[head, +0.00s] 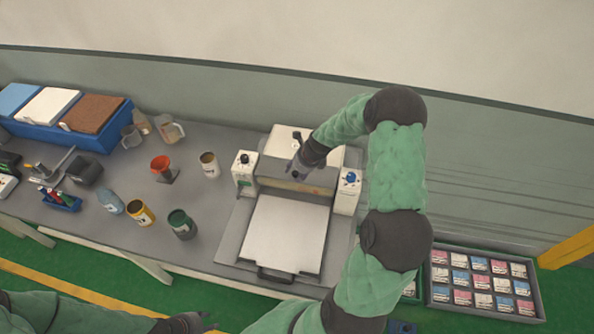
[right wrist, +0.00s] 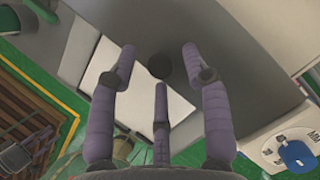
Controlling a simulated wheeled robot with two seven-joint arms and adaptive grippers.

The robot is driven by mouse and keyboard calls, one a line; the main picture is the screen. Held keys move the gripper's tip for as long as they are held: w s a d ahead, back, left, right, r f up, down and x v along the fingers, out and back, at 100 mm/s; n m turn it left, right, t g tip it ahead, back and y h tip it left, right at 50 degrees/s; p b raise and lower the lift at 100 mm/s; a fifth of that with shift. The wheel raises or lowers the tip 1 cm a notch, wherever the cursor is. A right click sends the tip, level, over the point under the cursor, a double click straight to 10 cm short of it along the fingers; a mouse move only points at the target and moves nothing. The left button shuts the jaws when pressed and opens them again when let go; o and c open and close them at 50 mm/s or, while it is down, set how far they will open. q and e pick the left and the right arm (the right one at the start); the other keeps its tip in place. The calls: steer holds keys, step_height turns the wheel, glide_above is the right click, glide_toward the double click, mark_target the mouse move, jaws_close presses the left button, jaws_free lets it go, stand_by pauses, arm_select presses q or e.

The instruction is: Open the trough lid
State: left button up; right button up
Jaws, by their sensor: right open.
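The machine on the bench has a grey trough lid (head: 272,170) between two white side blocks, and it appears closed. In the right wrist view the grey lid surface (right wrist: 200,22) carries a round dark knob (right wrist: 159,66). My right gripper (head: 298,174) is over the lid. In the right wrist view its three spread fingers (right wrist: 158,70) surround the knob in the picture, with no visible contact. The gripper hides the knob in the head view. My left gripper (head: 195,322) is low at the bottom edge, away from the machine; its jaw state is unclear.
A white flat bed (head: 285,235) with a dark front handle (head: 275,274) lies before the lid. Blue-knobbed (head: 348,179) and black-knobbed (head: 244,160) blocks flank it. Jars, including a green one (head: 182,224), stand left. A tray of cards (head: 485,282) lies right.

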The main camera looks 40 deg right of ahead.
jaws_close()
steer(key=shift+d+r, duration=0.1)
steer(key=shift+r, duration=0.05)
